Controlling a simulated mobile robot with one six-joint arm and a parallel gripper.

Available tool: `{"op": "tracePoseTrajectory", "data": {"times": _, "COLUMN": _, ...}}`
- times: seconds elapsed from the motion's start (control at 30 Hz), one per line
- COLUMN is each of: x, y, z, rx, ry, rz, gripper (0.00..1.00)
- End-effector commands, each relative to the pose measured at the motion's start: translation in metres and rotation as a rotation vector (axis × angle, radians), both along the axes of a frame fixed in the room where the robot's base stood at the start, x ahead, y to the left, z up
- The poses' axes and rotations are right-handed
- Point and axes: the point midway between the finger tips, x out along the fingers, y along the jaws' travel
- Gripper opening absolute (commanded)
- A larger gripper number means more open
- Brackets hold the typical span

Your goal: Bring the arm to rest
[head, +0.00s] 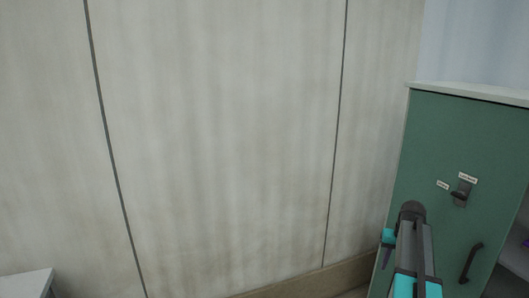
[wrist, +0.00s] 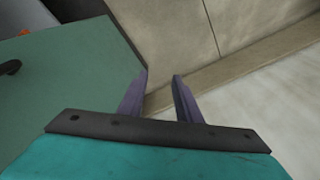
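My gripper (wrist: 160,82) shows in the wrist view with its two purple-grey fingers apart and nothing between them. In the head view my arm is folded at the lower right, in front of the green cabinet (head: 470,140). Only a small part of the gripper (head: 386,258) shows there, pointing down beside the arm link. In the wrist view the fingers point toward the base of the wall, with the green cabinet (wrist: 70,85) close on the left. I cannot tell whether a finger touches it.
The cabinet has a dark latch (head: 461,193) with small labels and a dark handle (head: 470,263). A panelled wall (head: 215,140) fills the middle. A pale surface (head: 25,284) shows at the lower left. The floor (wrist: 265,105) right of the fingers is clear.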

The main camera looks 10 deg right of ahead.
Motion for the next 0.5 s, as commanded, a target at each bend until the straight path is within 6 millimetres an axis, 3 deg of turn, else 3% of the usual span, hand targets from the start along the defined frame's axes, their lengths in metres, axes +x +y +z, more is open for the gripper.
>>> {"op": "tracePoseTrajectory", "data": {"times": 0.03, "x": 0.004, "y": 0.019, "z": -0.018, "rx": 0.014, "ry": 0.019, "rz": 0.025, "gripper": 0.31}}
{"op": "tracePoseTrajectory", "data": {"times": 0.27, "x": 0.012, "y": 0.091, "z": -0.085, "rx": 0.063, "ry": 0.095, "rz": 0.115, "gripper": 0.31}}
{"op": "tracePoseTrajectory", "data": {"times": 0.5, "x": 0.004, "y": 0.165, "z": -0.151, "rx": 0.104, "ry": 0.174, "rz": 0.202, "gripper": 0.31}}
